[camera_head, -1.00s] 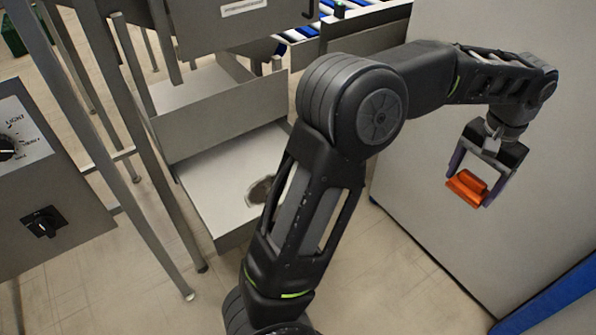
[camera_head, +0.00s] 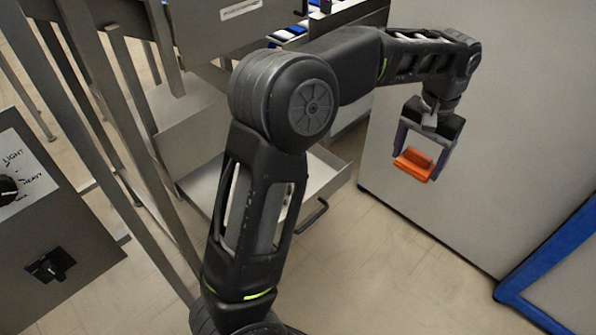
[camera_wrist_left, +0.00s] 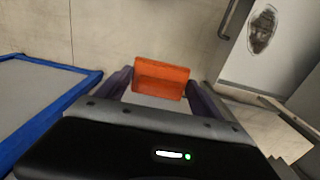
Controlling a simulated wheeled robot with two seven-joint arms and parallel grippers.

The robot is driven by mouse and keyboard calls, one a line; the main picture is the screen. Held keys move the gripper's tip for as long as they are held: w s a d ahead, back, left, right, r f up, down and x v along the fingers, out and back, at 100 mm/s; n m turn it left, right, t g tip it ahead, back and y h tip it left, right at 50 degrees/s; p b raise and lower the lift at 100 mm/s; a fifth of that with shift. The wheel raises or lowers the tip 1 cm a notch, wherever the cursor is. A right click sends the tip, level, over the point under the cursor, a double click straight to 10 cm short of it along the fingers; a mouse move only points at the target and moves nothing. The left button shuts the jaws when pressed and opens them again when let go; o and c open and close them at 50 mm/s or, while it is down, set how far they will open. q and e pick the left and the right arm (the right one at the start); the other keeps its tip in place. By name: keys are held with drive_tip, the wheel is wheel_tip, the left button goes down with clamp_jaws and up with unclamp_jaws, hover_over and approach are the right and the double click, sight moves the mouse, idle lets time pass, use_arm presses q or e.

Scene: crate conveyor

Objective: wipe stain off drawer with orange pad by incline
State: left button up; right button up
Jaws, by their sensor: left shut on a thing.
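My left gripper (camera_head: 417,162) is shut on the orange pad (camera_head: 413,165) and holds it in the air, to the right of the open drawer (camera_head: 322,178). In the left wrist view the pad (camera_wrist_left: 160,78) sits between the two fingers. The drawer (camera_wrist_left: 238,68) shows there at the upper right, with the dark oval stain (camera_wrist_left: 262,29) on its pale inside. The pad is apart from the stain. In the head view my left arm covers most of the drawer floor and hides the stain. My right gripper is out of view.
The drawer's dark handle (camera_head: 314,217) faces the open floor. A large pale panel (camera_head: 500,110) stands behind the gripper. A blue-edged frame (camera_head: 520,300) is at the lower right. Metal legs and a control box with a knob (camera_head: 50,264) are on the left.

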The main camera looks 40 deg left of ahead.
use_arm(q)
drive_tip(key=s+a+f+n, duration=0.3)
drive_tip(key=a+f+n, duration=0.1)
drive_tip(key=a, duration=0.4)
drive_tip(key=s+a+f+n+b, duration=0.1)
drive_tip(key=s+a+f+n, duration=0.3)
drive_tip(key=a+n, duration=0.3)
drive_tip(key=s+a+f+n+b, duration=0.1)
drive_tip(key=s+a+f+n, duration=0.2)
drive_tip(key=a+f+n, duration=0.3)
drive_tip(key=a, duration=0.2)
drive_tip(key=shift+s+a, duration=0.25)
drive_tip(key=shift+a, duration=0.05)
drive_tip(key=shift+f, duration=0.15)
